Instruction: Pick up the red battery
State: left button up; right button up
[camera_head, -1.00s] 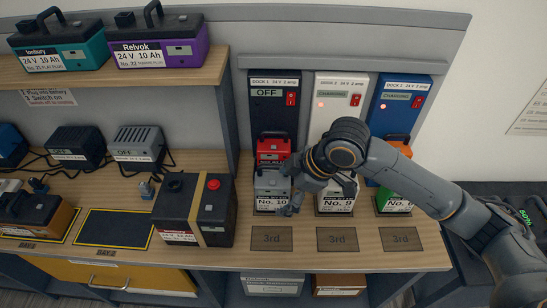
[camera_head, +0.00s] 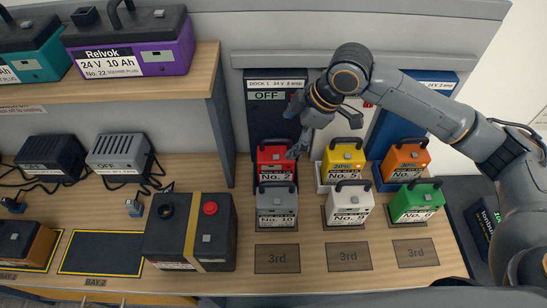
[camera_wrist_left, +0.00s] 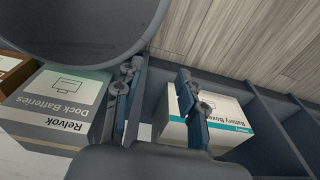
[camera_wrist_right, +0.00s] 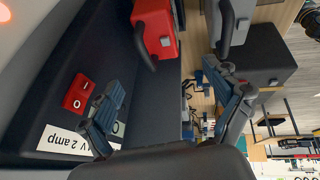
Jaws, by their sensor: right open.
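The red battery (camera_head: 276,162), labelled No. 2 with a black carry handle, sits at the foot of the dark Dock 1 (camera_head: 263,115), whose sign reads OFF. The grey battery No. 10 (camera_head: 277,208) stands just in front of it. My right gripper (camera_head: 291,128) is open and empty, just above and right of the red battery, in front of the dock. In the right wrist view the red battery (camera_wrist_right: 157,26) and its handle show beyond the open fingers (camera_wrist_right: 165,80), not between them. My left gripper (camera_wrist_left: 158,74) is open and empty over shelf boxes.
Yellow (camera_head: 343,160), orange (camera_head: 404,163), white (camera_head: 349,206) and green (camera_head: 417,203) batteries stand close to the right. A large black battery (camera_head: 190,232) with a yellow band stands at left. Bare 3rd plates (camera_head: 277,258) lie along the front edge.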

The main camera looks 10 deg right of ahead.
send_over(270, 154)
jog(key=s+d, duration=0.3)
jog(key=f, duration=0.4)
jog(key=shift+w+a+f+p, duration=0.2)
jog(key=shift+a+p, duration=0.05)
jog(key=shift+p, duration=0.1)
jog(key=shift+x, duration=1.1)
jog(key=shift+w+f, duration=0.2)
jog(key=shift+w, duration=0.05)
jog(key=p+x, duration=0.2)
jog(key=x, duration=0.2)
jog(key=shift+w+a+f, duration=0.2)
jog(key=shift+w+f, duration=0.05)
jog(key=shift+f, duration=0.25)
jog(key=shift+s, duration=0.1)
jog(key=c, duration=1.8)
pick_arm(q)
jog(key=s+r, duration=0.2)
jog(key=shift+s+r, duration=0.25)
jog(key=shift+r, duration=0.15)
pick_arm(e)
jog(key=shift+r, duration=0.2)
grip_shut()
